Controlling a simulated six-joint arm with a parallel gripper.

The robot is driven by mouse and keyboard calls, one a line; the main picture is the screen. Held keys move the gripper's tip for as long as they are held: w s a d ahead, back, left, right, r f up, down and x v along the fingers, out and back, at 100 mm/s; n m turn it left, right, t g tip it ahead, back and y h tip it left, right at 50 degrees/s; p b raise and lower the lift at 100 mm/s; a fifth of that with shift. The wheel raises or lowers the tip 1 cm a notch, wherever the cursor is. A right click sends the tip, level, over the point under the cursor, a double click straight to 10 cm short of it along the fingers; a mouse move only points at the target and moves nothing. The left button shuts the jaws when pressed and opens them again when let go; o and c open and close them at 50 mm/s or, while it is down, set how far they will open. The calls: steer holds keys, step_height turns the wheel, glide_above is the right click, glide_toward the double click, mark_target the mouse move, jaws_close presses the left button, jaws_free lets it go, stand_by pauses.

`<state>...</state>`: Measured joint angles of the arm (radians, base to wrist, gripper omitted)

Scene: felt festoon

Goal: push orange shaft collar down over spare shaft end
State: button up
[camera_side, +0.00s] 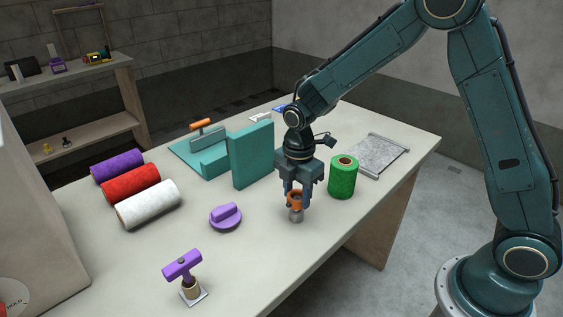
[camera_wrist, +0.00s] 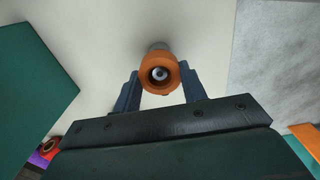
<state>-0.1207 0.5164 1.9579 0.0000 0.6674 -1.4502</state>
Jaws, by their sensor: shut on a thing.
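My gripper (camera_side: 295,197) is shut on the orange shaft collar (camera_side: 294,199), pointing down over the table. The collar is a short orange ring; in the wrist view the collar (camera_wrist: 160,74) sits between the two dark fingers (camera_wrist: 160,95). A grey metal shaft end (camera_side: 296,215) stands upright on the table directly below the collar. In the wrist view a round grey tip (camera_wrist: 159,74) shows inside the collar's bore, and part of a grey cylinder shows behind the ring. How far the collar sits over the shaft is hidden by the fingers.
A green spool (camera_side: 343,178) stands close on the right, with a grey mat (camera_side: 378,155) beyond it. A teal block fixture (camera_side: 251,155) is behind left. A purple knob (camera_side: 226,217), a purple T-handle (camera_side: 183,266) and purple, red and white rolls (camera_side: 149,205) lie left. The table's front right is clear.

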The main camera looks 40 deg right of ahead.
steer(key=shift+f, duration=1)
steer(key=o, duration=1.2)
steer(key=shift+c, duration=0.2)
steer(key=shift+r, duration=0.1)
step_height(320, 180, up, 14)
steer(key=shift+f, duration=0.2)
steer(key=shift+r, duration=0.1)
